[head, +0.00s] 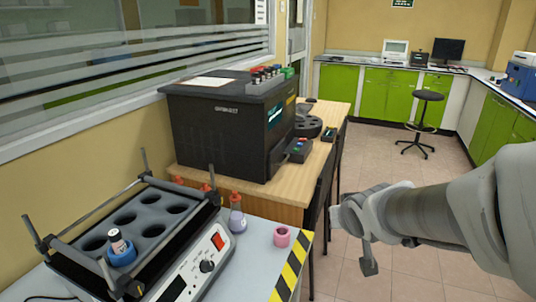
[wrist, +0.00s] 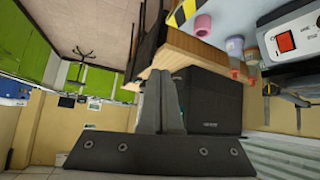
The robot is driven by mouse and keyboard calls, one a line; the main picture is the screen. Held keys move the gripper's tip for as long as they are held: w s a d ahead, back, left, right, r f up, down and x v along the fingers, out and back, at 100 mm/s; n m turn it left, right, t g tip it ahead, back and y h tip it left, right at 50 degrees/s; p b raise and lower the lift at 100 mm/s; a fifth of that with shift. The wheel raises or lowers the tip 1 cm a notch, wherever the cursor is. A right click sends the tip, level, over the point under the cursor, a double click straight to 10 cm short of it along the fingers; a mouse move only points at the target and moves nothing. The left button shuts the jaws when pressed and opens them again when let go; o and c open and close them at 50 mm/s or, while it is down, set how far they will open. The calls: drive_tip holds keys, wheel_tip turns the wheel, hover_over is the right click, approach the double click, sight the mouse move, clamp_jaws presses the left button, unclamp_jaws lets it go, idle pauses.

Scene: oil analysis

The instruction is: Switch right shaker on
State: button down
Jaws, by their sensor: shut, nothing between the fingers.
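One shaker (head: 165,245) is in view, at the lower left of the head view on a light bench. It has a black rack with round holes and a white front panel. The panel carries a red rocker switch (head: 217,238) and a black knob (head: 207,266). The red switch also shows at the upper right of the wrist view (wrist: 286,42). I cannot tell the switch's position. My gripper (head: 345,216) is to the right of the shaker, apart from it, over the floor beyond the bench edge. In the wrist view its fingers (wrist: 161,80) are together and empty.
A vial (head: 118,243) in a blue ring sits in the rack. A flask (head: 237,215) and a pink ring (head: 281,236) stand near the bench's striped edge (head: 290,270). A black machine (head: 225,125) stands on a wooden table behind. The floor at right is clear around a stool (head: 425,115).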

sight(220, 241)
drive_tip(key=w+a+f+t+y+b, duration=0.1)
drive_tip(key=w+a+f+y+b, duration=0.1)
drive_tip(key=w+a+f+y, duration=0.4)
drive_tip(key=w+a+f+y+b, duration=0.15)
drive_tip(key=a+f+y, duration=0.25)
drive_tip(key=a+f, duration=0.45)
drive_tip(key=s+a+m+t+y+b, duration=0.1)
drive_tip(key=y, duration=0.1)
drive_tip(key=s+a+r+m+t+y+b, duration=0.1)
drive_tip(key=y, duration=0.2)
drive_tip(key=s+a+r+m+t+y+b, duration=0.1)
drive_tip(key=m+y, duration=0.1)
drive_tip(key=shift+s+a+y, duration=0.15)
drive_tip(key=shift+a+y, duration=0.15)
drive_tip(key=w+a+f+b, duration=0.2)
drive_tip(key=a+f+b, duration=0.1)
drive_tip(key=a, duration=0.5)
drive_tip(key=shift+w, duration=0.35)
drive_tip(key=shift+f+b, duration=0.15)
drive_tip(key=shift+b, duration=0.2)
idle(0.6)
